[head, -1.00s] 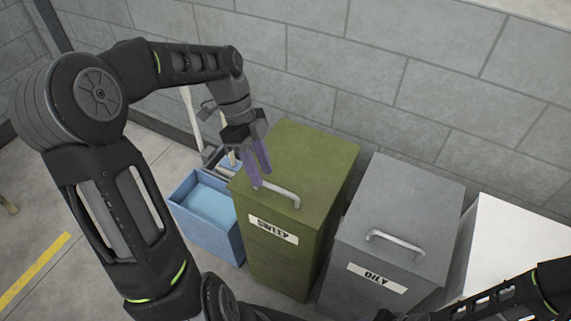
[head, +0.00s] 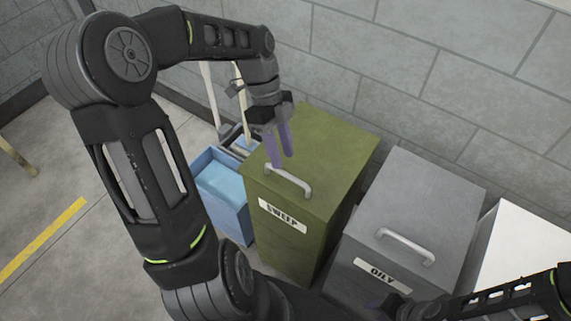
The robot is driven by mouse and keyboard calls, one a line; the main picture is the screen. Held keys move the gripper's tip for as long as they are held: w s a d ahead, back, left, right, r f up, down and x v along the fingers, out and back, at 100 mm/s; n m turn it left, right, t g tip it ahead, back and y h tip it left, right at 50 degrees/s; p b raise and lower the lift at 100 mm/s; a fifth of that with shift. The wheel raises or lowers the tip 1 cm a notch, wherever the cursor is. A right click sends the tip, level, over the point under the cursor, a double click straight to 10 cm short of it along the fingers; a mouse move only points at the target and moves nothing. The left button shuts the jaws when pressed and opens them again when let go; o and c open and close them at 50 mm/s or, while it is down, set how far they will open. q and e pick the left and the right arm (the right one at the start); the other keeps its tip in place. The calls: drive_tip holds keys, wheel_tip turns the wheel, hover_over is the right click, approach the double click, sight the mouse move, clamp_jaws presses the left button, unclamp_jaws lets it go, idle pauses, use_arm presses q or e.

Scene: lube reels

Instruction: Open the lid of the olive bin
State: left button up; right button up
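The olive bin (head: 330,150) stands against the wall. Its lid is shut and lies flat, with a silver bar handle (head: 298,187) near the front edge and a SWEEP label (head: 283,216) below on the front. My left gripper (head: 283,161) points down over the lid, its two purple fingers spread apart. The fingertips are at the left end of the handle; I cannot tell whether they touch or straddle it. Nothing is held.
A grey bin (head: 425,200) labelled OILY stands just right of the olive bin, then a white bin (head: 520,255). A blue bucket (head: 222,195) with mop handles stands close on the left. The block wall is right behind.

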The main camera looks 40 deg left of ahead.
sight(287, 174)
use_arm(q)
drive_tip(key=x, duration=0.4)
drive_tip(key=shift+f, duration=0.1)
drive_tip(key=shift+c, duration=0.5)
clamp_jaws()
idle(0.9)
